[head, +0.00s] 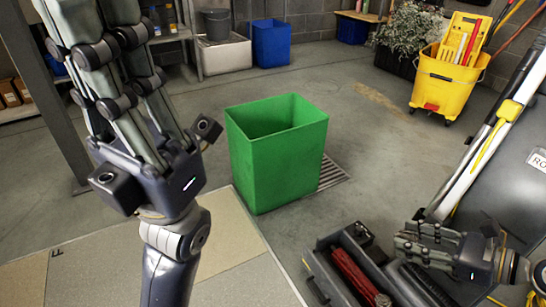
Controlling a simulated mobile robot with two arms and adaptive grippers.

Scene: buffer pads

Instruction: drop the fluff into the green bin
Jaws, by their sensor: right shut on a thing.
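The green bin (277,150) stands upright on the floor at the centre, its open top towards me. My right gripper (402,246) is at the lower right, low over a dark tool tray (323,272) and well apart from the bin. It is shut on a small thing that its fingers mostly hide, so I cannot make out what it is. My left gripper (85,25) is large and close at the upper left, fingers pointing up. Its fingertips are cut off by the top edge. I cannot make out the fluff anywhere.
A red tool (357,277) lies in the tray. A yellow mop bucket (446,82), a blue bin (271,43) and a grey bucket (217,24) stand farther back. A floor drain (333,172) is beside the green bin. A grey post (45,95) rises at left.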

